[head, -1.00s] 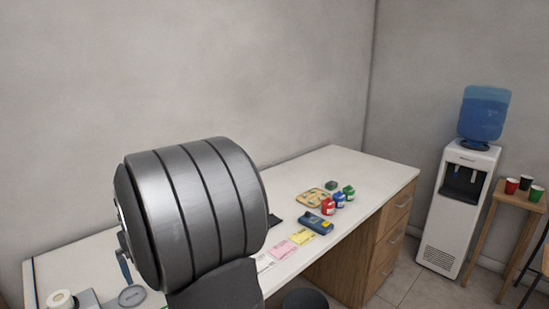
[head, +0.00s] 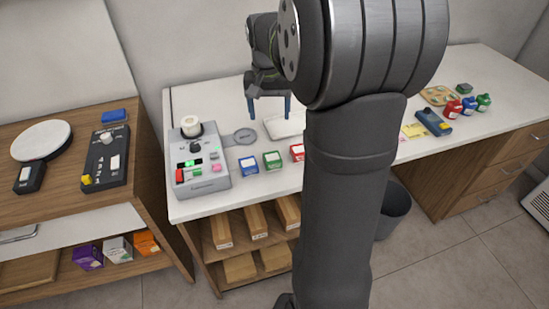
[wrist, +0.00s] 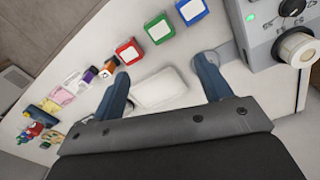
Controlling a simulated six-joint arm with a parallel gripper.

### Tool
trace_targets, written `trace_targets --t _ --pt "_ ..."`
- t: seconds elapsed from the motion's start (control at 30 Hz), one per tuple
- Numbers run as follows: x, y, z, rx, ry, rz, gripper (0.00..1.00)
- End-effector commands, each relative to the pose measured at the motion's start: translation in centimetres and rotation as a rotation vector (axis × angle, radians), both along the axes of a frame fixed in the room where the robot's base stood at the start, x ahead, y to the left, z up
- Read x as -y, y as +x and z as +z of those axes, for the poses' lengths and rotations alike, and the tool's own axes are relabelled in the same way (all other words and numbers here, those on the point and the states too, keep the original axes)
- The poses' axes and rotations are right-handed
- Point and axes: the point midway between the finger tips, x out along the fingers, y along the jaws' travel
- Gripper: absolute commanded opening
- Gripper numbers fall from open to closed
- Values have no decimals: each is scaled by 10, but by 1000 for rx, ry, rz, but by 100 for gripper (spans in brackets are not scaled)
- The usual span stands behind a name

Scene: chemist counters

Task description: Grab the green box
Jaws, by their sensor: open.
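The green box (head: 272,160) with a white label stands on the white counter, between a blue box (head: 248,164) and a red box (head: 297,152). It also shows in the wrist view (wrist: 158,29), beyond the fingertips. My gripper (head: 270,110) is open and empty, above the back of the counter behind the row of boxes. In the wrist view its two blue fingers (wrist: 162,72) are spread, with a white flat item (wrist: 160,89) showing between them. The green box is not between the fingers.
A grey device with buttons (head: 200,160) stands left of the boxes. A round grey disc (head: 245,136) lies behind the blue box. My arm hides the counter's middle.

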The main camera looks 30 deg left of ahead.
Motion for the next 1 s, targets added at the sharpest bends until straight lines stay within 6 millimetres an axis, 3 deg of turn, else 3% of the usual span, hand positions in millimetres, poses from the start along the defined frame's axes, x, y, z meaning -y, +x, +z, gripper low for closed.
trace_targets --t 0.6,0.87,1.0 --pt "-15 -8 -8 132 -6 -1083 71" --pt "-16 -9 -12 157 4 -1252 71" --pt "-13 -7 -32 156 2 -1257 71"
